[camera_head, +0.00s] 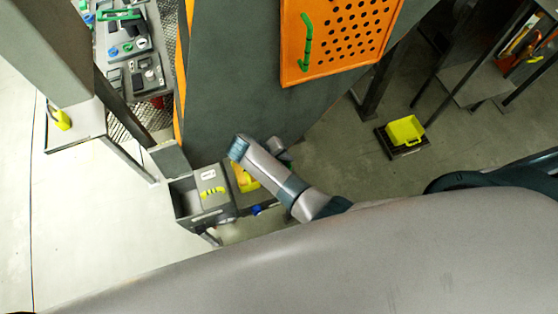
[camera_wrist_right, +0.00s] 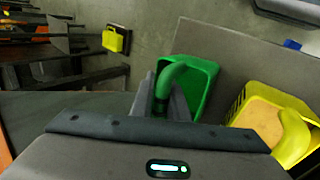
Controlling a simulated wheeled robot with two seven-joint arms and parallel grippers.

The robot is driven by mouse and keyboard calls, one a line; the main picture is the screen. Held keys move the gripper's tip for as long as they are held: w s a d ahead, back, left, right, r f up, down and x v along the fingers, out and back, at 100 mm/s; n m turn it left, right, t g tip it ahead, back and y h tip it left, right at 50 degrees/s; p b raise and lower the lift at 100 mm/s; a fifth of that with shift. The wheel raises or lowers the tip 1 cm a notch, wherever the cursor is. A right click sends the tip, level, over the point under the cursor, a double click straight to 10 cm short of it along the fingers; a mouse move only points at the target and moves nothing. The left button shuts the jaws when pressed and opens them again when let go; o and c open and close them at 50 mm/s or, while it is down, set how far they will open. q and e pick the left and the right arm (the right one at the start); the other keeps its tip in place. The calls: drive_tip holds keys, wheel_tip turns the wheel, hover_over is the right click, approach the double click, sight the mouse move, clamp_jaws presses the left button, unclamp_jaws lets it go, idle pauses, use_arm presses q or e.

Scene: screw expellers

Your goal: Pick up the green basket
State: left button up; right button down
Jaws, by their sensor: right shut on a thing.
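The green basket (camera_wrist_right: 205,78) shows in the right wrist view, just beyond my right gripper (camera_wrist_right: 165,94). Its curved green handle (camera_wrist_right: 172,76) stands between the two fingers, and the gripper is shut on it. The lower part of the basket is hidden by the fingers and the wrist. In the head view my right arm (camera_head: 272,172) reaches over the stand, and I cannot make out the green basket there. My left gripper is in neither view.
A yellow basket (camera_wrist_right: 243,98) with tan contents stands right of the green one, on a grey surface. It is partly hidden by my arm in the head view (camera_head: 241,174). Another yellow basket (camera_head: 404,130) sits on a dark pallet. A grey machine (camera_head: 235,80) rises behind my arm.

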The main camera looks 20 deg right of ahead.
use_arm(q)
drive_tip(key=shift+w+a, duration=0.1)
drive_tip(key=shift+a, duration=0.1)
use_arm(e)
drive_tip(key=shift+r, duration=0.75)
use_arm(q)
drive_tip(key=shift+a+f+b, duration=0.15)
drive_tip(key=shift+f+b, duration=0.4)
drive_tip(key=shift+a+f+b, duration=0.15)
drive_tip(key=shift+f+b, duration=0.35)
use_arm(e)
drive_tip(key=s+d+r, duration=0.1)
drive_tip(key=s+r, duration=0.8)
drive_tip(key=s, duration=0.2)
drive_tip(key=shift+s+d+r, duration=0.25)
drive_tip(key=shift+s, duration=0.05)
drive_tip(key=shift+d, duration=0.1)
